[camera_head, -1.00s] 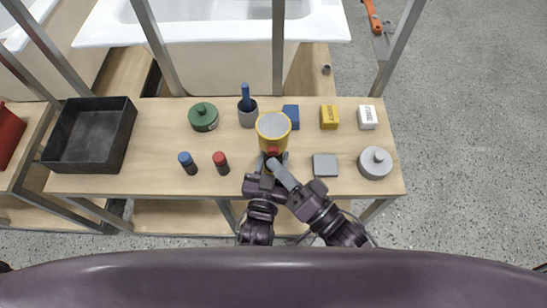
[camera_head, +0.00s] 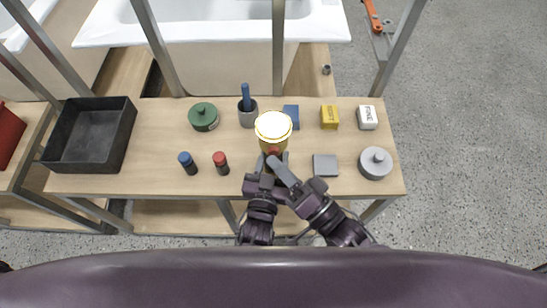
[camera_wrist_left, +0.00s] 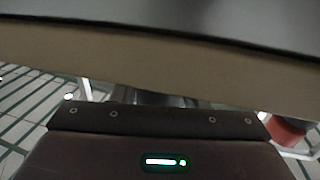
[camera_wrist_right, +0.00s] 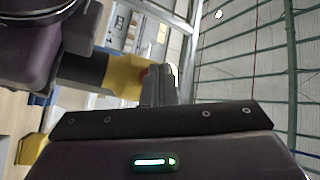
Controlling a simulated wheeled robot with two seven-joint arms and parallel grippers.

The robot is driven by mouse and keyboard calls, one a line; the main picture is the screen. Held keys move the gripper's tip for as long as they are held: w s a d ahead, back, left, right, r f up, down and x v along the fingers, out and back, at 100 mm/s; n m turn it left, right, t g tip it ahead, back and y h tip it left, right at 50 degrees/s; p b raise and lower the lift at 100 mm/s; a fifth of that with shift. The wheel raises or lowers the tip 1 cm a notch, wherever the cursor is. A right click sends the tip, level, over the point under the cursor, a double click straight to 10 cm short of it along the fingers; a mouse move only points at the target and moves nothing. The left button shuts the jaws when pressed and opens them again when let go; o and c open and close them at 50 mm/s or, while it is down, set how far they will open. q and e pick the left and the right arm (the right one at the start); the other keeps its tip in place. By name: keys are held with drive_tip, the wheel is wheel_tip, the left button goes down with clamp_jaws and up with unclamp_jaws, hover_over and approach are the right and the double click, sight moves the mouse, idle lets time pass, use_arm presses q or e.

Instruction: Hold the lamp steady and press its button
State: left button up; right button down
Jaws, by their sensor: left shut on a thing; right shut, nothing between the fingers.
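The yellow cylindrical lamp (camera_head: 273,128) stands upright near the front middle of the wooden bench, its round top glowing bright. Its red button (camera_head: 273,152) is on the side facing me, partly covered by my gripper. My left gripper (camera_head: 270,164) is shut on the lamp's lower part; the exact contact is partly hidden. My right gripper (camera_head: 275,164) is shut and empty, its tips at the button. In the right wrist view, the fingertips (camera_wrist_right: 160,82) are right beside the lamp (camera_wrist_right: 125,76) and its red button (camera_wrist_right: 143,74).
A blue block (camera_head: 291,113) and a grey cup with a blue stick (camera_head: 247,117) stand close behind the lamp. Red (camera_head: 221,163) and blue-capped (camera_head: 188,163) cylinders are left. A grey square (camera_head: 325,165) and grey lidded pot (camera_head: 375,163) are right.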

drive_tip(key=shift+s, duration=0.4)
drive_tip(key=s, duration=0.6)
idle(0.4)
use_arm(q)
drive_tip(key=o, duration=1.2)
drive_tip(key=shift+s, duration=0.1)
